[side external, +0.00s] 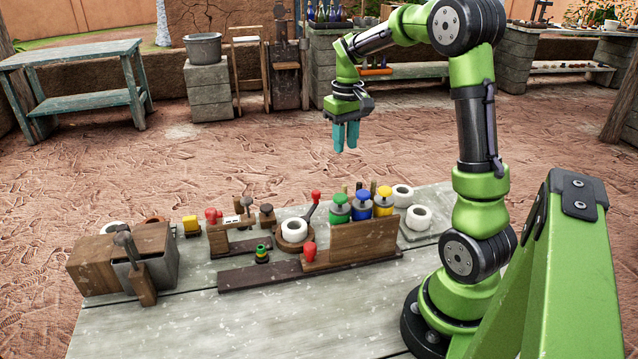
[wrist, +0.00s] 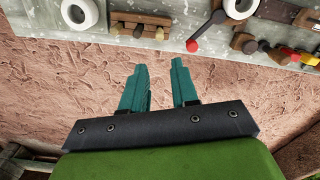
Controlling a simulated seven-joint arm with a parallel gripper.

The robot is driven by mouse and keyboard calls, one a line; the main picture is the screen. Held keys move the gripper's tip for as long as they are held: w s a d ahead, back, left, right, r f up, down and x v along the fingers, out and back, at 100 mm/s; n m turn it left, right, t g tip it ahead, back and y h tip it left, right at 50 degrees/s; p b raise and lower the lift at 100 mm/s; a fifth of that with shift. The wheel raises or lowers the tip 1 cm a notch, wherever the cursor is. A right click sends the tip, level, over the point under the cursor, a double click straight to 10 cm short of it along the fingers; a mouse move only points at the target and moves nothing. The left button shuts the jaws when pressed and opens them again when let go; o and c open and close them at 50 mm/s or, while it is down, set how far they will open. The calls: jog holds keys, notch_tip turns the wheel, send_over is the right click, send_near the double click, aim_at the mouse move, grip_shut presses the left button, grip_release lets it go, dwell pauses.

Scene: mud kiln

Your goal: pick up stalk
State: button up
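I cannot tell for sure which thing is the stalk; nothing in view is plainly a plant stalk. Upright stick-like parts on the table include a dark lever with a red knob (side external: 314,203), beside a white ring; it also shows in the wrist view (wrist: 205,32). A wooden handle (side external: 137,270) leans at the grey metal box on the left. My gripper (side external: 345,148) hangs with teal fingers pointing down, in the air above and beyond the table's far side. In the wrist view, its fingers (wrist: 160,65) are apart with nothing between them.
The table's front is clear.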

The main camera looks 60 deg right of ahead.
aim_at(344, 185)
notch_tip(344, 185, down, 9)
jog(key=shift+r, duration=0.2)
jog(key=shift+s+a+f, duration=0.1)
jog(key=shift+s+f, duration=0.05)
jog(key=shift+f, duration=1.2)
jog(key=shift+s+f, duration=0.1)
jog(key=shift+f, duration=1.25)
grip_shut()
